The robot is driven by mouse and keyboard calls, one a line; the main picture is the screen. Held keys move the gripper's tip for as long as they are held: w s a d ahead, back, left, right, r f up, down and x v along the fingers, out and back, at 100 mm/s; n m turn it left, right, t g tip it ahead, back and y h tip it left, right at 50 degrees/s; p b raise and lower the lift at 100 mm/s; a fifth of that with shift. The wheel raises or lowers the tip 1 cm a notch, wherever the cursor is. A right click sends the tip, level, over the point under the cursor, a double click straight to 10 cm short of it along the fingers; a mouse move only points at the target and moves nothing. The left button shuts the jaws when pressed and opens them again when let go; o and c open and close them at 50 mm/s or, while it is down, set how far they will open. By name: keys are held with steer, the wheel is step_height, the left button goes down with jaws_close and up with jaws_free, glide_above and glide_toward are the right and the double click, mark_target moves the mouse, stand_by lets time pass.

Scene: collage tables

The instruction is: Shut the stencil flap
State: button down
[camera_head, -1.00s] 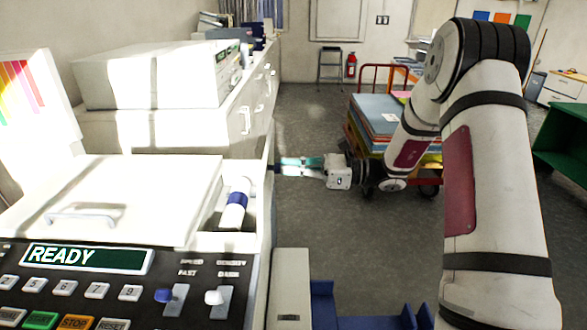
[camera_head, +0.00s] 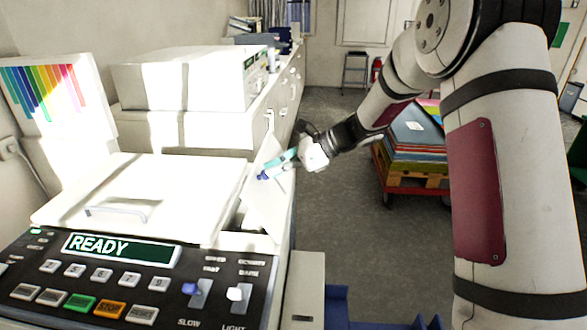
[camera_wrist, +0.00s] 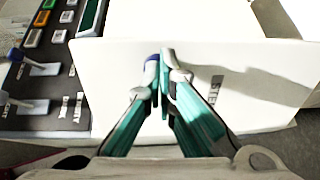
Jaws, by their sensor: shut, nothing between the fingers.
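The stencil flap (camera_head: 264,208) is a white panel on the right side of the duplicator (camera_head: 150,185). It stands tilted up, and its upper edge is apart from the machine's top. In the wrist view the flap (camera_wrist: 110,75) fills the middle, with a partly hidden dark label starting "STEN". My gripper (camera_head: 268,174) has its teal fingers closed together and empty, at the outer face of the flap. The fingertips also show in the wrist view (camera_wrist: 159,62) against the panel; I cannot tell if they press on it. The opening behind the flap is mostly hidden.
The control panel (camera_head: 110,275) with a READY display and sliders lies in front. A white box (camera_head: 185,80) stands on the cabinet behind. A cart with stacked coloured sheets (camera_head: 415,135) stands beyond my arm.

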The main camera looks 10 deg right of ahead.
steer(key=w+a+f+g+h+b, duration=0.3)
steer(key=a+f+h, duration=0.6)
steer(key=a, duration=0.3)
steer(key=shift+w+a+f+h, duration=0.15)
steer(key=shift+w+f+h, duration=0.25)
steer(key=shift+w+f, duration=0.1)
stand_by(0.3)
